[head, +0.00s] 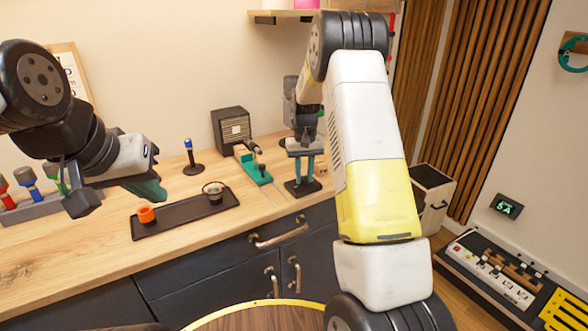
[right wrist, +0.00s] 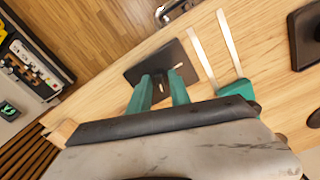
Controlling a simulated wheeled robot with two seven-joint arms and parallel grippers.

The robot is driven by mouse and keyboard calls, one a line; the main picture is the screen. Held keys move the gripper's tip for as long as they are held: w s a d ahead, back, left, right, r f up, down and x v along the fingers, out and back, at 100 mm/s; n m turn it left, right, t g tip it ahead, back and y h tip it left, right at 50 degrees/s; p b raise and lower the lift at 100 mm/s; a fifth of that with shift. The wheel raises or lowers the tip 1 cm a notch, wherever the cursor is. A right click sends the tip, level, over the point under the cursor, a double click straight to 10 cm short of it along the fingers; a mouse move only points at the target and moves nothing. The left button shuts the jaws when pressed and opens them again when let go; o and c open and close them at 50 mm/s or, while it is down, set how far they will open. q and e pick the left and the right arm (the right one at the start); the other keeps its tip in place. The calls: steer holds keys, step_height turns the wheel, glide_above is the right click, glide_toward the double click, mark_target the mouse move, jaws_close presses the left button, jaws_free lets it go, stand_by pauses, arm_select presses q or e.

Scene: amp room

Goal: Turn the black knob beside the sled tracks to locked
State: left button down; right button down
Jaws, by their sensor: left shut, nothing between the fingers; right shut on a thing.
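The black knob's dark square base plate (head: 302,188) lies on the wooden counter, right of the two pale sled tracks (head: 268,191). The plate (right wrist: 135,74) and the tracks (right wrist: 201,52) also show in the right wrist view. My right gripper (head: 304,178) points down over the plate, its teal fingers (right wrist: 161,84) shut on the black knob. The knob is mostly hidden between the fingers, dark against the dark plate. A small pale mark (right wrist: 178,66) shows on the plate beside the fingers. My left gripper (head: 155,192) is shut and empty above the counter at left.
A green sled (head: 256,169) sits at the tracks' far end. A microphone-like stand (head: 192,165) and a dark speaker box (head: 231,128) stand behind. Screwdriver-like tools (head: 30,184) stand at left.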

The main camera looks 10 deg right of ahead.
mark_target(304, 177)
steer(key=m, duration=1.4)
stand_by(0.5)
steer(key=c, duration=1.2)
jaws_free()
step_height(304, 177, up, 7)
steer(key=shift+f, duration=0.1)
steer(key=shift+r, duration=0.55)
